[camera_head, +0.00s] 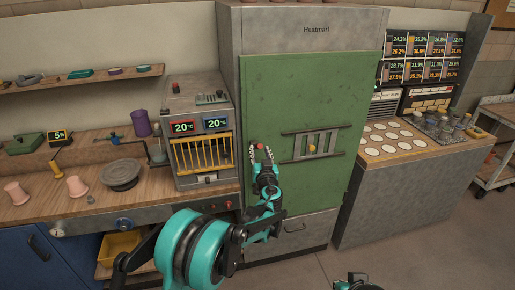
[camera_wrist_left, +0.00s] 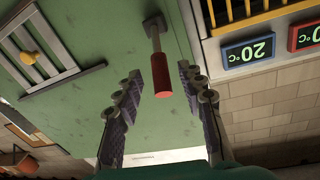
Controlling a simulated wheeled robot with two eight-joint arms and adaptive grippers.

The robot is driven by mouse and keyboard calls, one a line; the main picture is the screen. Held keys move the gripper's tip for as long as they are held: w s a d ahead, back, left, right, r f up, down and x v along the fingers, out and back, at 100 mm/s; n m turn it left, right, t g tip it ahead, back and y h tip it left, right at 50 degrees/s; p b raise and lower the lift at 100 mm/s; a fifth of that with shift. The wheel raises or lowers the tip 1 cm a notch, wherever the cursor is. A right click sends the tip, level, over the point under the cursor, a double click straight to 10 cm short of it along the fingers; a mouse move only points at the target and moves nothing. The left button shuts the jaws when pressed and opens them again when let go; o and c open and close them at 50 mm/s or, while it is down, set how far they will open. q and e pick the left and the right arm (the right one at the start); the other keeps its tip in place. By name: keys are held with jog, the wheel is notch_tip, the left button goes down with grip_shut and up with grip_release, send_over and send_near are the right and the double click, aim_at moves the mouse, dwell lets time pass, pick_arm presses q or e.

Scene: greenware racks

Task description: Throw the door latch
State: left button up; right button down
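The green door (camera_head: 283,95) of the tall cabinet is closed. The latch is a grey lever with a red grip (camera_head: 260,146) near the door's left edge. In the left wrist view the red grip (camera_wrist_left: 161,76) hangs on a grey stem from a small mount. My left gripper (camera_head: 261,151) is open at the latch. In the left wrist view its two fingers (camera_wrist_left: 164,94) stand on either side of the red grip's line, with gaps visible on both sides. Only a small part of my right arm shows at the bottom edge of the head view; its fingers do not show.
A barred window with a yellow knob (camera_head: 311,149) is on the door, right of the latch. A small kiln with yellow bars (camera_head: 203,154) stands left of the cabinet. A counter with white discs (camera_head: 430,150) stands right. The floor in front is clear.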

pick_arm(q)
jog(key=shift+w+a, duration=0.2)
jog(key=shift+w, duration=0.65)
jog(key=shift+w+a, duration=0.2)
jog(key=shift+w, duration=0.65)
grip_shut()
jog(key=shift+r, duration=0.1)
